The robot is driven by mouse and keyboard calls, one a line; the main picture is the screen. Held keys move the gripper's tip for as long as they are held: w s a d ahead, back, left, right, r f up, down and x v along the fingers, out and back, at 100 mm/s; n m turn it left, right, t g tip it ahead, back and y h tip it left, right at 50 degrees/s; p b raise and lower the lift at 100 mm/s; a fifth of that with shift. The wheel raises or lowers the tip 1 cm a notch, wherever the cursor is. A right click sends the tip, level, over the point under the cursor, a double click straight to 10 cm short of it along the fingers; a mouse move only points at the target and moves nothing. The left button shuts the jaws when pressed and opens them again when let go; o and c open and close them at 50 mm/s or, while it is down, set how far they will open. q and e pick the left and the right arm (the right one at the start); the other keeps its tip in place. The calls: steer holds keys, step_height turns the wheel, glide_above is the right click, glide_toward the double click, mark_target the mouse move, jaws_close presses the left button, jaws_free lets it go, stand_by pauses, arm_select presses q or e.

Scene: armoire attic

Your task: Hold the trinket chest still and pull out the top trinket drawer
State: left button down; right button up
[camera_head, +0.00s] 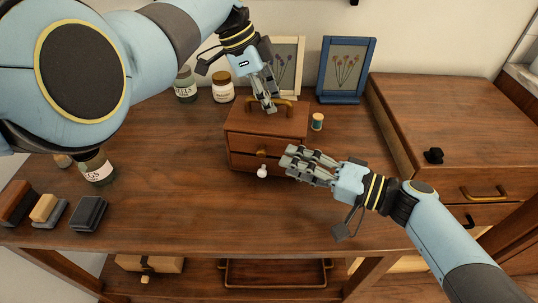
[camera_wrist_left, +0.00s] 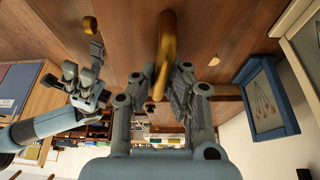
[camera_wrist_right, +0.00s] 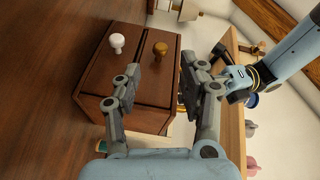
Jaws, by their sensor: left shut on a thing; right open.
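The trinket chest (camera_head: 240,122) is a small brown wooden box with two drawers and a brass handle (camera_wrist_left: 166,42) on its lid. My left gripper (camera_head: 270,106) is shut on this handle from above. The top drawer has a brass knob (camera_wrist_right: 160,48); the lower one has a white knob (camera_wrist_right: 117,41), also in the head view (camera_head: 262,172). Both drawer fronts look closed. My right gripper (camera_head: 290,162) is open and empty in front of the chest's right part, beside the brass knob. In the right wrist view its fingers (camera_wrist_right: 157,82) are apart, with the knob beyond them.
A green thread spool (camera_head: 317,122) stands right of the chest. Jars (camera_head: 223,88) and framed flower pictures (camera_head: 346,70) stand behind. Brushes or blocks (camera_head: 88,213) lie at left, and a larger drawer cabinet (camera_head: 455,120) is at right. Tabletop in front of the chest is mostly clear.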

steer(key=x, duration=0.6)
steer(key=shift+a, duration=0.1)
jaws_close()
steer(key=shift+f, duration=0.1)
